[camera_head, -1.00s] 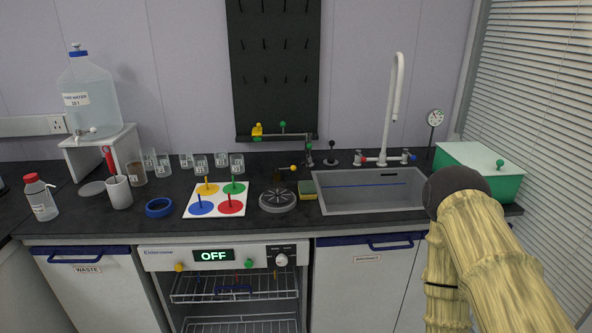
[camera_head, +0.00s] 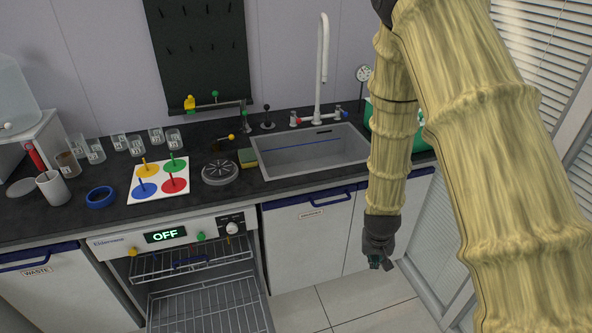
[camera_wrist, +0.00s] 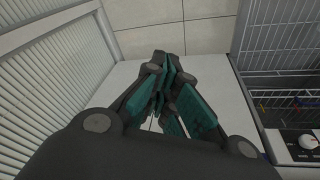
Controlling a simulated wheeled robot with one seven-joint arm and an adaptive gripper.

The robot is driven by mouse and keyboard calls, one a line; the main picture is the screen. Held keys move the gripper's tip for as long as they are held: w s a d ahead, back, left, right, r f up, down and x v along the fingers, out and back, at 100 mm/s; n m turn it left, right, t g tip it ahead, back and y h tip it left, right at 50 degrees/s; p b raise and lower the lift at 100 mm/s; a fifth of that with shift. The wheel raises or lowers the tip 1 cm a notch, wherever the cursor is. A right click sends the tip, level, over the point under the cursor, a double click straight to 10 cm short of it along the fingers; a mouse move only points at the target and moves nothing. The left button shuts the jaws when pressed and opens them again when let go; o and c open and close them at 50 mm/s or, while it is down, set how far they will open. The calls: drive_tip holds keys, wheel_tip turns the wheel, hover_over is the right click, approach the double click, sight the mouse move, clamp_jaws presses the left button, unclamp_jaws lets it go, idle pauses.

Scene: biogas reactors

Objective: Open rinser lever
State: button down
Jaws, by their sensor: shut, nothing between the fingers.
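A round grey rinser (camera_head: 220,172) is set on the dark worktop, left of the sink. A short lever with a yellow knob (camera_head: 231,137) shows just behind it; I cannot tell its exact position. My gripper (camera_head: 376,265) hangs low at the end of my arm, pointing down in front of the cabinets, well below and to the right of the rinser. In the wrist view its green-padded fingers (camera_wrist: 165,88) are together with nothing between them. The rinser is not in the wrist view.
The sink (camera_head: 310,155) with a tall tap (camera_head: 322,70) lies right of the rinser, and a sponge (camera_head: 248,157) sits between. A colored-circle board (camera_head: 158,180) is to the left. The dishwasher (camera_head: 185,245) below stands open with its racks showing. Floor (camera_head: 350,300) is free beneath my gripper.

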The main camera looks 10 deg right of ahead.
drive_tip(key=w+r+p, duration=0.1)
drive_tip(key=w+r, duration=0.2)
drive_tip(key=r, duration=0.4)
drive_tip(key=w+d+r+m+t+p, duration=0.1)
drive_tip(key=w+r, duration=0.3)
drive_tip(key=r, duration=0.3)
drive_tip(key=w+r+p, duration=0.1)
drive_tip(key=w+r, duration=0.3)
drive_tip(key=r, duration=0.3)
drive_tip(key=shift+d+r+m, duration=0.2)
drive_tip(key=shift+d+m, duration=0.2)
drive_tip(key=shift+a, duration=0.1)
